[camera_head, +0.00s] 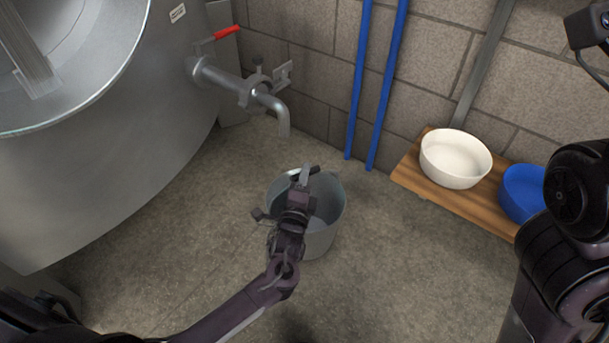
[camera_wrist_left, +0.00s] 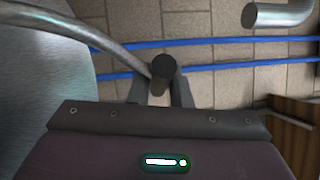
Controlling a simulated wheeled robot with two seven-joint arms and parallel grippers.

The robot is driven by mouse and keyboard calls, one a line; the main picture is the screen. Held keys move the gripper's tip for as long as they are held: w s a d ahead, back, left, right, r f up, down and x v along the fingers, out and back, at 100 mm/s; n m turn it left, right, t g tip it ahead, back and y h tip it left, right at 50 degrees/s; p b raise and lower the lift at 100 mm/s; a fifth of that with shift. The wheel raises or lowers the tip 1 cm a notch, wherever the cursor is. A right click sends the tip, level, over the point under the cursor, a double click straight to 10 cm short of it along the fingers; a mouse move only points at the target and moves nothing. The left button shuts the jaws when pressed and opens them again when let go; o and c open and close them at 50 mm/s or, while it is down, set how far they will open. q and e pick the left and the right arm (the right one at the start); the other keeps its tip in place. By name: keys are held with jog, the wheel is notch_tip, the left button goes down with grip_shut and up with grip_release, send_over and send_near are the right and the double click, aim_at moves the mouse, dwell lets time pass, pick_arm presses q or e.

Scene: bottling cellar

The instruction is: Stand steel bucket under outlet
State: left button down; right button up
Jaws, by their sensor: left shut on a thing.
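The steel bucket (camera_head: 323,240) is upright in the middle of the head view, in front of the tank's outlet. My left gripper (camera_head: 303,178) is over its mouth and hides part of the rim. In the left wrist view it is shut on the dark grip (camera_wrist_left: 164,68) of the bucket's curved handle (camera_wrist_left: 105,41); the bucket wall (camera_wrist_left: 45,65) fills the left side. The outlet (camera_head: 284,118) is a bent metal spout beyond the bucket, its mouth pointing down; it also shows in the left wrist view (camera_wrist_left: 282,14). I cannot tell whether the bucket touches the floor. My right gripper is out of view.
The large steel tank (camera_head: 120,150) stands at left, with a red lever (camera_head: 226,32) above the outlet. Two blue pipes (camera_head: 361,85) run down the wall. A wooden shelf (camera_head: 430,183) holds a white bowl (camera_head: 455,168) and a blue bowl (camera_head: 522,192). Floor around the bucket is clear.

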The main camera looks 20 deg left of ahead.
pick_arm(q)
jog(key=shift+f+b, duration=0.3)
jog(key=shift+f, duration=0.05)
dwell(0.3)
jog(key=c, duration=1.3)
grip_release()
jog(key=shift+o, duration=0.2)
jog(key=shift+f, duration=0.3)
